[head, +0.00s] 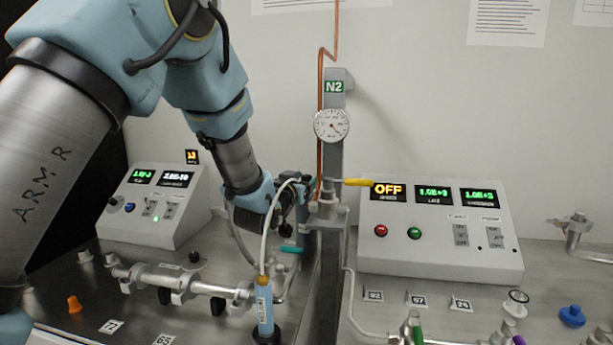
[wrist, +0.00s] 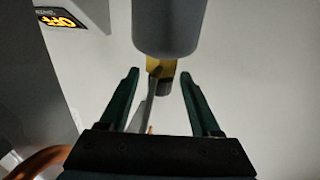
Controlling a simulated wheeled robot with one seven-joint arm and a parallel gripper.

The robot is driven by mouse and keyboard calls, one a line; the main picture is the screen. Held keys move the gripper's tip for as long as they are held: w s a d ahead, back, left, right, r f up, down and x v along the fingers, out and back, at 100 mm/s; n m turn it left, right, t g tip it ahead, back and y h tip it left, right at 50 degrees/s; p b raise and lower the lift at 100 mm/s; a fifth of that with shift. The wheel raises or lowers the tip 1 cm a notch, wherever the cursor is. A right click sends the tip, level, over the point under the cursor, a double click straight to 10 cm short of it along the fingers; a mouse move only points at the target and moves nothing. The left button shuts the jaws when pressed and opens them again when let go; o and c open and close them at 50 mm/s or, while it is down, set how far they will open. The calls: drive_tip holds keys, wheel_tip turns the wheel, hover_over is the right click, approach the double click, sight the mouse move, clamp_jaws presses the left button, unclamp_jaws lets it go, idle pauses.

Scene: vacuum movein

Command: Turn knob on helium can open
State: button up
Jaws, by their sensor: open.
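A slim blue can (head: 265,312) with lettering that I cannot read surely stands upright at the lower middle of the head view, with an orange top (head: 263,280) and a white hose rising from it. I cannot make out a separate knob on it. My gripper (head: 296,205) is above and to the right of the can, close to the grey N2 post (head: 334,140). In the wrist view my gripper (wrist: 160,75) is open. A yellow and dark piece (wrist: 160,68) shows between its fingertips, below a grey cylinder (wrist: 168,25); I cannot tell whether they touch.
A yellow handle (head: 355,182) sticks out to the right of the post. A copper pipe (head: 322,110) runs up beside it. A control box (head: 440,240) reading OFF stands right, another box (head: 155,205) left. Metal piping (head: 180,281) crosses the bench at left.

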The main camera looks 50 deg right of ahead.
clamp_jaws()
idle(0.5)
